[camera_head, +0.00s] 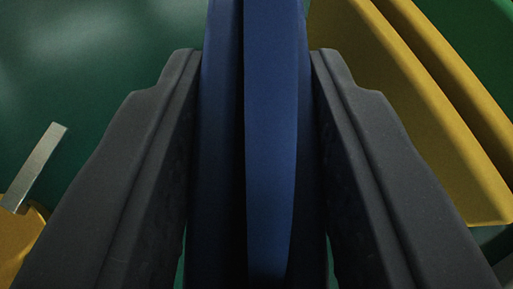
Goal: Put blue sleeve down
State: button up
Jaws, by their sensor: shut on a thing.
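The blue sleeve (270,130) stands upright in the picture between the two dark fingers of my gripper (255,75). It runs from the top edge to near the bottom edge, with a lighter blue face on the right and a darker one on the left. My gripper is shut on it, one finger against each side. The sleeve's top end is cut off by the frame, and the fingers hide parts of its sides. I cannot tell whether the sleeve touches anything below.
A large yellow curved piece (415,120) lies close on the right, beside the right finger. A green surface (90,85) fills the left and looks clear in its upper part. At the lower left are a small pale metal strip (40,165) and another yellow piece (22,240).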

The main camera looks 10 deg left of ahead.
notch_tip(320, 180, down, 2)
jog(key=shift+f, duration=0.2)
jog(key=o, duration=1)
jog(key=shift+r, duration=0.1)
jog(key=v, duration=1.2)
jog(key=shift+p, duration=0.4)
jog(key=shift+s, duration=0.15)
